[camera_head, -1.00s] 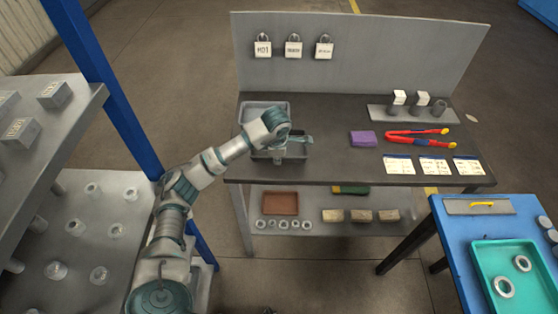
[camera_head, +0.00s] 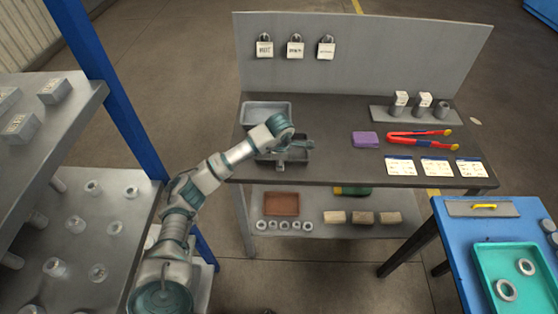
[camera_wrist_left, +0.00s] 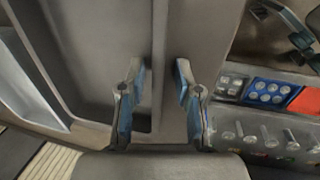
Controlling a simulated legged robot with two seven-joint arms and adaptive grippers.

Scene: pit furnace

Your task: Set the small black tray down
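The small black tray (camera_head: 296,158) is at the front left of the dark workbench top and appears to rest flat on it, near the front edge. My left gripper (camera_head: 283,157) is over this tray in the head view and hides part of it. In the left wrist view, the two fingers of my left gripper (camera_wrist_left: 158,72) stand apart. A tray wall (camera_wrist_left: 157,45) runs between them, with a gap visible on each side. My right gripper is in neither view.
A grey tray (camera_head: 267,108) lies just behind the black one. The bench top between the black tray and the purple block is clear. A blue post (camera_head: 110,110) stands left of my arm.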

